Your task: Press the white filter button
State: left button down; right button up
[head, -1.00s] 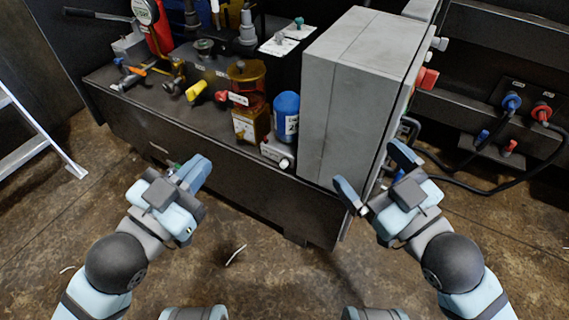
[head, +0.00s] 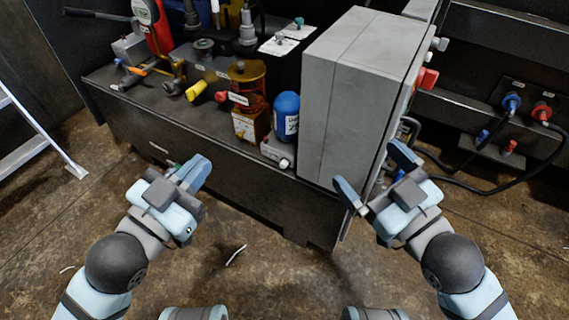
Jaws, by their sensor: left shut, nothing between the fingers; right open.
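A small grey box with a round white button (head: 285,163) on its front sits at the front edge of the dark bench, just below the blue filter bowl (head: 287,116). I take this to be the white filter button. My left gripper (head: 197,172) is shut and empty, in front of the bench, left of the button and apart from it. My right gripper (head: 370,172) is open and empty, with its fingers spread near the lower front corner of the grey cabinet, right of the button.
The tall grey cabinet (head: 340,95) stands right of the button; a red knob (head: 427,78) sticks out from its far side. An orange filter bowl (head: 248,88), a yellow handle (head: 196,90) and valves crowd the bench (head: 135,112). Cables hang at the right. Floor before the bench is mostly clear.

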dwell(0.4)
pick_arm(q)
jog(key=s+d+r+n+t+p, duration=0.1)
jog(key=s+r+n+p, duration=0.2)
jog(key=p, duration=1)
notch_tip(320, 180, up, 5)
jog(key=n, duration=0.2)
jog(key=shift+s+d+n+y, duration=0.2)
jog(key=shift+n+y, duration=0.1)
jog(key=shift+y, duration=0.1)
pick_arm(e)
jog(key=s+a+r+m+t, duration=0.1)
jog(key=s+r+m, duration=0.2)
jog(key=r+m, duration=0.2)
notch_tip(320, 180, up, 3)
jog(key=shift+s+a+r+m+h, duration=0.1)
jog(key=shift+s+a+m+h, duration=0.1)
jog(key=shift+m+h, duration=0.15)
